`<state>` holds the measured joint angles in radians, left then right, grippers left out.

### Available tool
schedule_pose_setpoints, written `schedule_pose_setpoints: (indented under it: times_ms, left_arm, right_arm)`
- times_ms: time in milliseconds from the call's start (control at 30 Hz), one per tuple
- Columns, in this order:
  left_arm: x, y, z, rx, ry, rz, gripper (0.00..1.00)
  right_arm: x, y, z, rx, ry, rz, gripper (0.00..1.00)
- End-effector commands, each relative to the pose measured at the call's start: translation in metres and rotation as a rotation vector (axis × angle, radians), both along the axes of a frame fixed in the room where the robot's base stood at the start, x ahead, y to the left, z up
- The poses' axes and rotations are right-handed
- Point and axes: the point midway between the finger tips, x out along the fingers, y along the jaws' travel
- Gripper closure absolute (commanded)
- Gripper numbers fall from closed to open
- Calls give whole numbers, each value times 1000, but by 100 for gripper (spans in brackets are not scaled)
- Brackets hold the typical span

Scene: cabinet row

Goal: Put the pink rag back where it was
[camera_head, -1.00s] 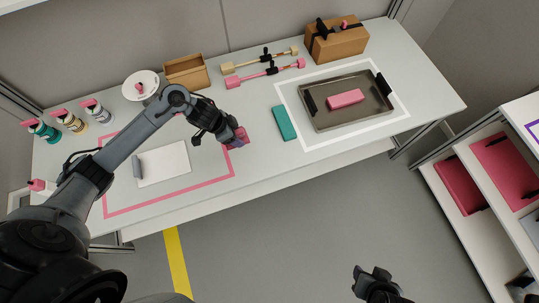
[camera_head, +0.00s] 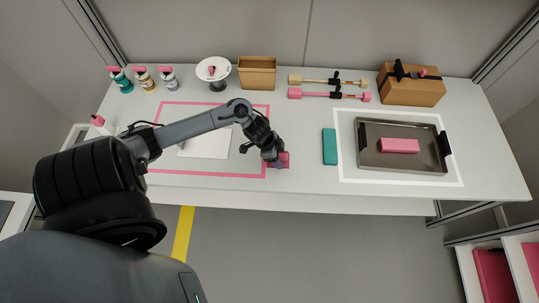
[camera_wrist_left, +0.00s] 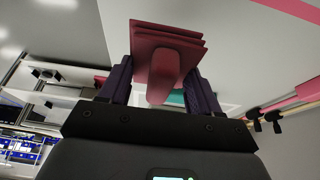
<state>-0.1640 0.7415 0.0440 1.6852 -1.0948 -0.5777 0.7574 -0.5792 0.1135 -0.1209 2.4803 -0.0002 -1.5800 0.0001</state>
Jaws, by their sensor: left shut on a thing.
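My left gripper (camera_head: 272,156) is shut on a pink, layered, folded piece that looks like the pink rag (camera_head: 284,160). It is at the right edge of the pink outlined area, over the white table. In the left wrist view the rag (camera_wrist_left: 165,52) has stacked layers and a raised tab, which sits between the purple fingers of the left gripper (camera_wrist_left: 160,88). I cannot tell whether the rag touches the table. My right gripper is not in view.
A teal block (camera_head: 330,146) lies right of the rag. Further right, a metal tray (camera_head: 380,165) holding a pink block (camera_head: 400,145) sits inside a white outline. A white board (camera_head: 205,147) lies in the pink outline (camera_head: 215,173). Bottles, boxes and bars line the back.

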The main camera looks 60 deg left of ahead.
Motion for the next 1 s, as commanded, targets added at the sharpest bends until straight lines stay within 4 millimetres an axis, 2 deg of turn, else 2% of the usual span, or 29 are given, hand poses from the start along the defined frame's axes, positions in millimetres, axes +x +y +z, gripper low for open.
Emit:
schedule_pose_setpoints:
  times_ms: [100,333,567,833,1000]
  left_arm:
    - [-3,25,-17,1,2,4,66]
    - [-6,54,-33,0,0,1,66]
    - [-7,60,-39,-1,-1,0,66]
    - [-7,60,-71,-2,0,1,66]
    - [-7,60,-77,0,-1,-1,66]
  right_arm:
    - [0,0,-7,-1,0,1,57]
    - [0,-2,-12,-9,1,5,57]
    - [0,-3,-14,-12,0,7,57]
    - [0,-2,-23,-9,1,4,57]
    - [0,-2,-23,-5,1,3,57]
